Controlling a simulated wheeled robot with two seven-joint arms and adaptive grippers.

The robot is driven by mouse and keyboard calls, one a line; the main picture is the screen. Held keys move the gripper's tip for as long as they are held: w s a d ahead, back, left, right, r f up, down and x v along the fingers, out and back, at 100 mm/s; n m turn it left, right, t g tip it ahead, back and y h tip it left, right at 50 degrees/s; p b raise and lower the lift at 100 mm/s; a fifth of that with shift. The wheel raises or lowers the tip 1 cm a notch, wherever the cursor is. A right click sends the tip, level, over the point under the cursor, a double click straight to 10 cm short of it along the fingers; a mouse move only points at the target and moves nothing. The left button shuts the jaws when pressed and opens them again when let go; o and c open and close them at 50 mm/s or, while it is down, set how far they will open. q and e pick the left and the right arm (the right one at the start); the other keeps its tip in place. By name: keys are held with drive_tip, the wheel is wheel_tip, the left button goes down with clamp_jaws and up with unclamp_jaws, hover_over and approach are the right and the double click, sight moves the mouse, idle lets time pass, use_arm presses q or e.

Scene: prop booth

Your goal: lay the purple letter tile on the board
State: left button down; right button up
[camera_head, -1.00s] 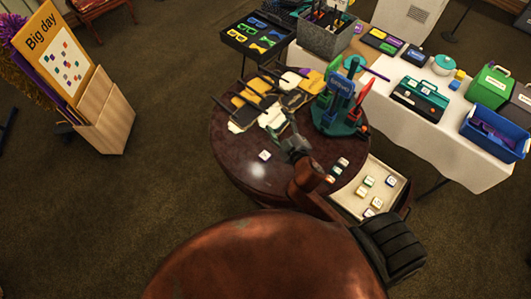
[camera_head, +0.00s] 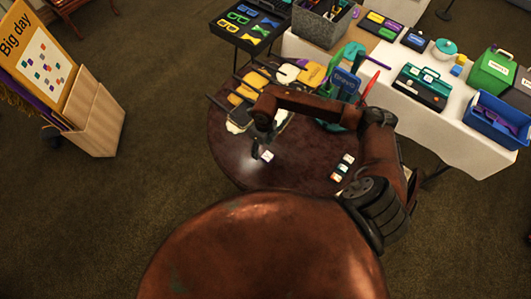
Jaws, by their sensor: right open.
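A small white tile with a dark mark that looks purplish (camera_head: 267,156) lies on the round dark table (camera_head: 225,160), towards its front left. My right gripper (camera_head: 261,153) is right at this tile, pointing down with its jaws open. Whether a finger touches the tile cannot be told. A short row of tiles (camera_head: 343,167) lies at the table's front right; any board under it is too small to make out. A "Big day" board (camera_head: 42,62) with coloured squares stands at the far left. My left gripper is not in view.
Masks and props on sticks (camera_head: 245,92) crowd the table's back left, and a teal stand with colourful holders (camera_head: 345,85) stands at its back right. A white-clothed table (camera_head: 450,135) with boxes is behind.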

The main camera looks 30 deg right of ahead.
sight(268, 156)
drive_tip(key=shift+d+f+h, duration=0.3)
drive_tip(key=shift+d+f, duration=0.65)
drive_tip(key=shift+f, duration=0.15)
drive_tip(key=f, duration=0.5)
drive_tip(key=shift+s+d+f, duration=0.2)
drive_tip(key=shift+s+f, duration=0.15)
drive_tip(key=shift+s, duration=0.05)
drive_tip(key=c, duration=1.1)
drive_tip(key=shift+r, duration=0.2)
drive_tip(key=shift+c, duration=0.2)
